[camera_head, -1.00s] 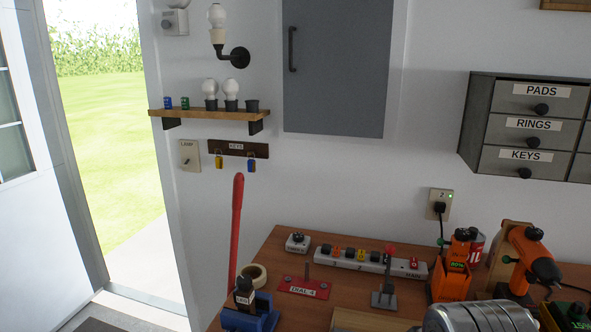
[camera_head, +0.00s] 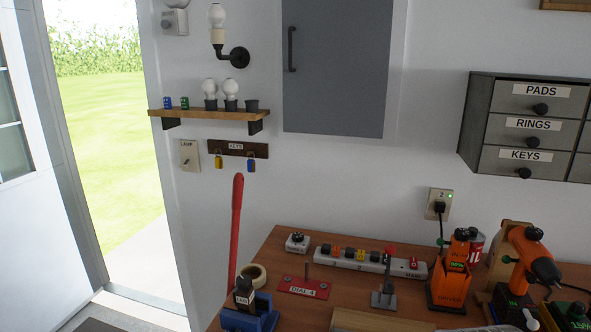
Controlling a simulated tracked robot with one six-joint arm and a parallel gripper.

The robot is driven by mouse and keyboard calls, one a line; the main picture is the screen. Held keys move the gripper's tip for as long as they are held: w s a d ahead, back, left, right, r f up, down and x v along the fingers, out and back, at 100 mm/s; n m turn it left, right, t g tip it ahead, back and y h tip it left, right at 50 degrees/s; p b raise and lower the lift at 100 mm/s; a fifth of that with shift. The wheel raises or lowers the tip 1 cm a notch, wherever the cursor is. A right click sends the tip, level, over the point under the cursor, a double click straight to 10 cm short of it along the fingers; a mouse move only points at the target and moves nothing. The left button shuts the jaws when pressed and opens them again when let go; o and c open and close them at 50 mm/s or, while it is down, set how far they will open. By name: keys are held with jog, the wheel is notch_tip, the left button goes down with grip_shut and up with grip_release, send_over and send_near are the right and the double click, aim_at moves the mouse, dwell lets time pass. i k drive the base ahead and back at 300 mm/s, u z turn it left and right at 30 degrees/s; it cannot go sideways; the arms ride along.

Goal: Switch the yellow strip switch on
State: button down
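A white power strip (camera_head: 400,266) lies on the workbench near the wall, with labels along its front edge. Black plugs or sockets and small coloured rocker switches sit along its top. My gripper's fingers do not show; only bits of pale metal, apparently mine, show at the bottom edge right of centre.
A lever on a grey base (camera_head: 383,299) stands in front of the strip's right half and partly covers it. A wall outlet (camera_head: 438,205) holds a plug.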

aim_at(361, 254)
jog(key=k, duration=1.35)
jog(key=u, duration=0.15)
jog(key=i, duration=0.45)
jog(key=u, duration=0.7)
jog(key=i, duration=1.15)
jog(key=u, duration=0.25)
